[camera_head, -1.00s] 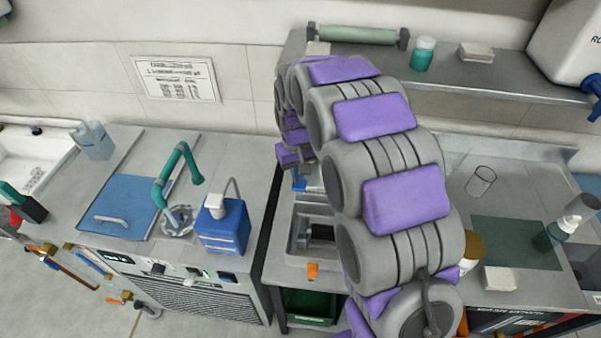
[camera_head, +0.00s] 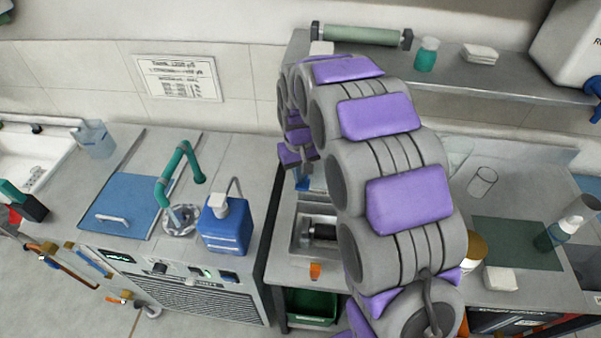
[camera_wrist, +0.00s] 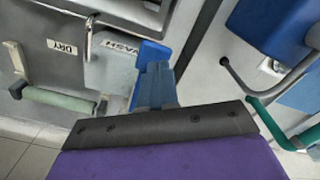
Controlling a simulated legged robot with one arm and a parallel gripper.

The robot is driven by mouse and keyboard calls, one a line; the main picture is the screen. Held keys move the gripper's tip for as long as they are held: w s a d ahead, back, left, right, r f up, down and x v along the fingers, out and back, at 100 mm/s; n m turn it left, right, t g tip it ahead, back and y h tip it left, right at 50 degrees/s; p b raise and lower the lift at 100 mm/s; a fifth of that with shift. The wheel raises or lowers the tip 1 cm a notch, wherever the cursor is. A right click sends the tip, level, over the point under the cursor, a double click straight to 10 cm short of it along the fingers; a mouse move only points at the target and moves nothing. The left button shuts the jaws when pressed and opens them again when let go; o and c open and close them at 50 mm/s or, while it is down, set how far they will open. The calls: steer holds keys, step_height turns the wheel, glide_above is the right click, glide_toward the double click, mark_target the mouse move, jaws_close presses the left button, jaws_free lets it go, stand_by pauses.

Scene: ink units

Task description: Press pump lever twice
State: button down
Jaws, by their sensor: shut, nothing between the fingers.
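A blue bottle with a white pump top (camera_head: 226,225) stands on the left unit, and a thin grey curved bar (camera_head: 235,188) rises beside it. The bottle (camera_wrist: 268,30) also shows at the upper right in the wrist view, with the bar (camera_wrist: 235,75) below it. I cannot tell which part is the pump lever. My gripper (camera_wrist: 152,52) has blue fingers, shut and empty, in the wrist view. In the head view the blue fingers (camera_head: 302,181) hang over the back of the middle unit, right of the bottle and apart from it. My arm hides part of this unit.
A teal bent pipe (camera_head: 180,165) stands left of the bottle. A metal basin (camera_head: 300,235) with a dark object in it lies below my arm. The shelf (camera_head: 520,84) at the back holds a pale green roller (camera_head: 360,35). WASH and DRY labels (camera_wrist: 62,46) show in the wrist view.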

steer(key=shift+d, duration=0.8)
steer(key=shift+a+f, duration=0.6)
steer(key=shift+f, duration=0.25)
steer(key=shift+d+f, duration=0.4)
steer(key=shift+f, duration=0.15)
steer(key=shift+a+f, duration=0.1)
steer(key=shift+f, duration=0.25)
steer(key=shift+a+r+p, duration=0.1)
steer(key=shift+r+p, duration=0.6)
steer(key=shift+r, duration=1.05)
steer(key=shift+f, duration=0.2)
